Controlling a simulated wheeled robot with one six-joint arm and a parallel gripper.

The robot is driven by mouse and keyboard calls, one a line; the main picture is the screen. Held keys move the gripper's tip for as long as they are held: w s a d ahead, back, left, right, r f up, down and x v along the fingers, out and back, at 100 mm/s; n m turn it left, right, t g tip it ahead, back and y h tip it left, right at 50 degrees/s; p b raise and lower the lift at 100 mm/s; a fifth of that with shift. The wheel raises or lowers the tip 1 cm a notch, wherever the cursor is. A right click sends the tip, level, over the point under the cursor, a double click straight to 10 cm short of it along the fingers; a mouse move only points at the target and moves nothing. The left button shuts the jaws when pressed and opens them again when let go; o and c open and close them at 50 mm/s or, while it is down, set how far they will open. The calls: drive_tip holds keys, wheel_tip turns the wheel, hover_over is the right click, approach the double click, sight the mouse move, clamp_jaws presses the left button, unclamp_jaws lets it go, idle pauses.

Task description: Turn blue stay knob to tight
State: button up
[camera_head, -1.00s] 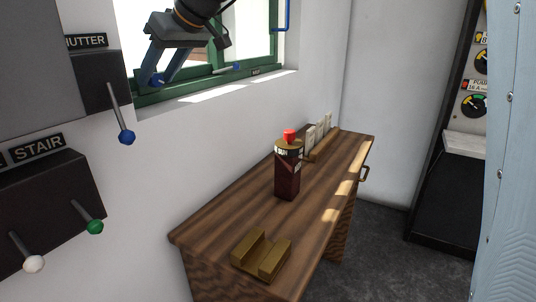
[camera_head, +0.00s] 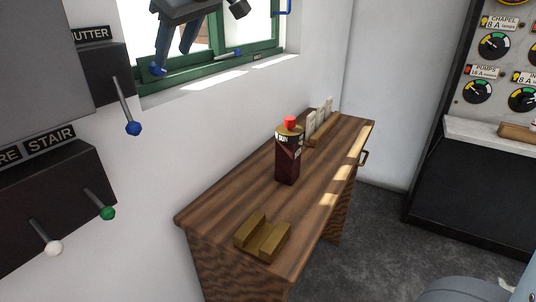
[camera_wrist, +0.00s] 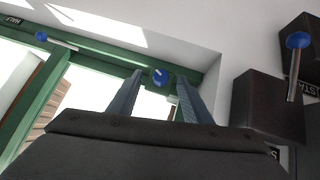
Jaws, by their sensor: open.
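The blue stay knob (camera_wrist: 160,77) is a round blue knob with a white mark, on the green window frame (camera_wrist: 95,58). In the wrist view it shows between the tips of my gripper (camera_wrist: 160,80), which is open with one finger on each side. I cannot tell whether the fingers touch it. In the head view my gripper (camera_head: 172,58) is at the window at the top left, and a bright blue spot by the left fingertip looks like the knob (camera_head: 157,69). The knob's mount is partly hidden.
A blue-tipped handle (camera_wrist: 41,37) lies on the sill side of the frame. Levers with blue (camera_head: 133,128), green (camera_head: 107,213) and white (camera_head: 54,248) balls stick out from dark wall boxes. A wooden desk (camera_head: 220,205) holds a dark red bottle (camera_head: 288,165). A gauge panel stands right.

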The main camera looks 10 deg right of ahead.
drive_tip(key=s+d+f+m+g+h+p, duration=0.1)
drive_tip(key=s+d+f+m+h, duration=0.1)
drive_tip(key=d+f, duration=0.7)
drive_tip(key=s+d+f+m+g+h+p, duration=0.1)
drive_tip(key=s+d+f+m, duration=0.3)
drive_tip(key=d+f, duration=0.5)
wheel_tip(320, 180, down, 5)
drive_tip(key=shift+s+r+m+g+h, duration=0.15)
drive_tip(key=shift+s+m+g+h, duration=0.15)
drive_tip(key=shift+s+g+h, duration=0.6)
drive_tip(key=shift+s+y, duration=0.2)
drive_tip(key=shift+y, duration=0.2)
